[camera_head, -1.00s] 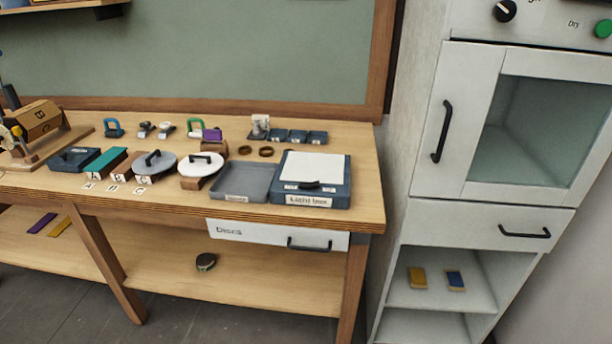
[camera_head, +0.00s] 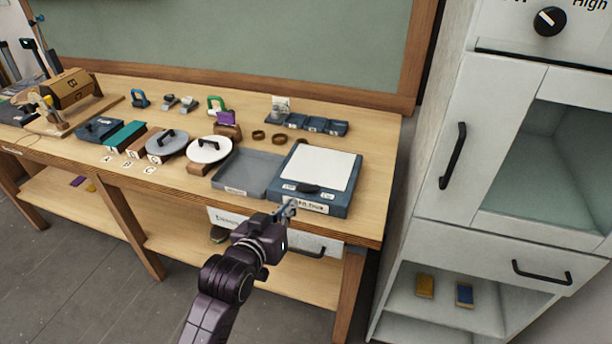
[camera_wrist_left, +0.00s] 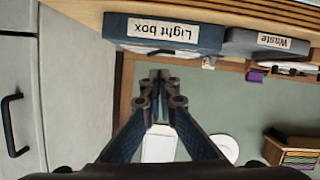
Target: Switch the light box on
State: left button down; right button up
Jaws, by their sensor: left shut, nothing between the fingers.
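The light box (camera_head: 322,170) is a blue box with a pale top panel near the right end of the workbench. A dark switch (camera_head: 308,188) sits on its front part, between small labels. In the left wrist view the light box (camera_wrist_left: 208,32) shows upside down with its label readable. The panel looks plain white; I cannot tell any glow. My left gripper (camera_head: 288,210) is shut and empty, just in front of the light box's front edge and apart from the switch as far as I can tell. In the left wrist view its fingertips (camera_wrist_left: 160,80) are together. My right gripper is not in view.
A grey waste tray (camera_head: 243,175) stands directly left of the light box. A drawer (camera_head: 325,236) with a black handle is under the bench top. A tall white cabinet (camera_head: 470,150) stands to the right. Lidded round pieces and small blue trays (camera_head: 312,124) lie further back.

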pick_arm(q)
notch_tip(320, 180, up, 4)
jog(key=r, duration=0.1)
jog(key=p, duration=0.2)
send_over(308, 188)
jog(key=s, duration=0.2)
notch_tip(308, 188, down, 3)
jog(key=shift+s+f+p, duration=0.1)
jog(key=shift+f+p, duration=0.25)
jog(key=shift+f, duration=1.65)
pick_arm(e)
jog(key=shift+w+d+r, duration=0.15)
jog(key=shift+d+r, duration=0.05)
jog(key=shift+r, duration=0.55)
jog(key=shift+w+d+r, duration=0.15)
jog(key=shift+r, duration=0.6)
pick_arm(q)
jog(key=shift+a, duration=0.1)
